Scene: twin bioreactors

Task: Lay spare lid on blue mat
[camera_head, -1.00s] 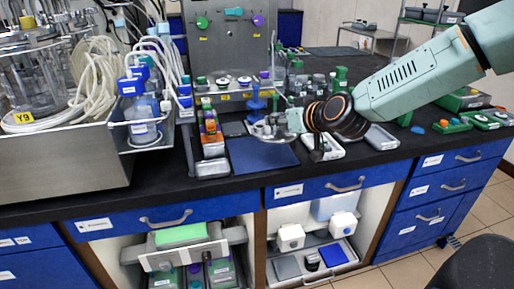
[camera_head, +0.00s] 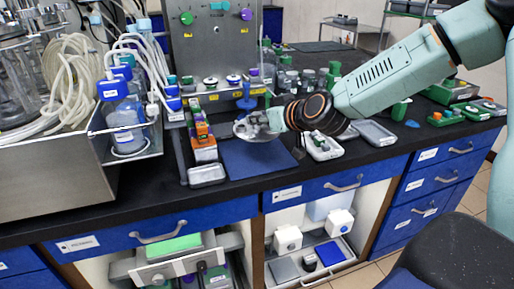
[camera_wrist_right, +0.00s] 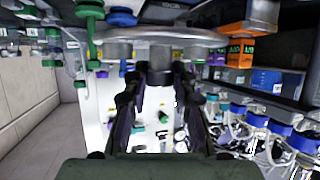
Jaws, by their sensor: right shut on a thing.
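The spare lid (camera_head: 249,132) is a round, shiny metal disc. My right gripper (camera_head: 272,120) is shut on it and holds it over the back part of the blue mat (camera_head: 262,163). In the right wrist view the lid (camera_wrist_right: 195,37) shows nearly edge-on as a wide grey disc, with a knob below it between the fingers of my right gripper (camera_wrist_right: 160,75). The gap between lid and mat is hard to judge. The front of the mat is bare. My left gripper is not in view.
A small metal tray (camera_head: 207,174) and an orange-and-white block stack (camera_head: 204,146) stand left of the mat. White trays (camera_head: 373,132) lie to its right. A blue stand (camera_head: 246,97) and a grey panel (camera_head: 212,45) are behind it. The black bench edge runs in front.

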